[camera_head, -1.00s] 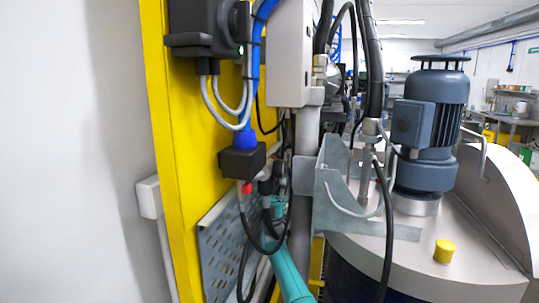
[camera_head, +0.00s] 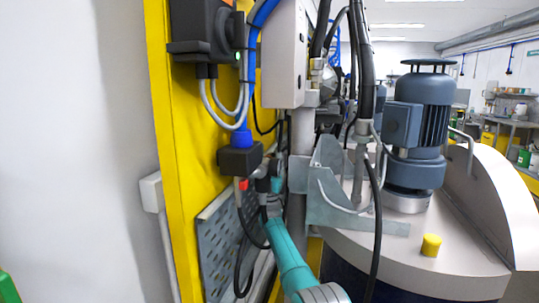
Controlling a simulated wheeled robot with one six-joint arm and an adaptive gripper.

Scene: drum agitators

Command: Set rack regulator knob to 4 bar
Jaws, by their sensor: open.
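My teal arm (camera_head: 288,258) rises from the bottom of the view toward the yellow rack post. At its upper end is my gripper (camera_head: 262,178), small, dark and partly hidden among black cables; it is open. It is close to the right underside of a black block (camera_head: 240,159) with a blue fitting on top. A small red part (camera_head: 243,184) shows just below the block. I cannot make out the regulator knob or its scale for certain, nor whether my gripper touches anything.
The yellow post (camera_head: 178,150) carries a dark switch box (camera_head: 200,32) with hoses. A perforated grey plate (camera_head: 222,250) and a grey bracket (camera_head: 340,205) flank my arm. A drum lid with a blue-grey motor (camera_head: 417,130) and a yellow cap (camera_head: 431,245) fills the right.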

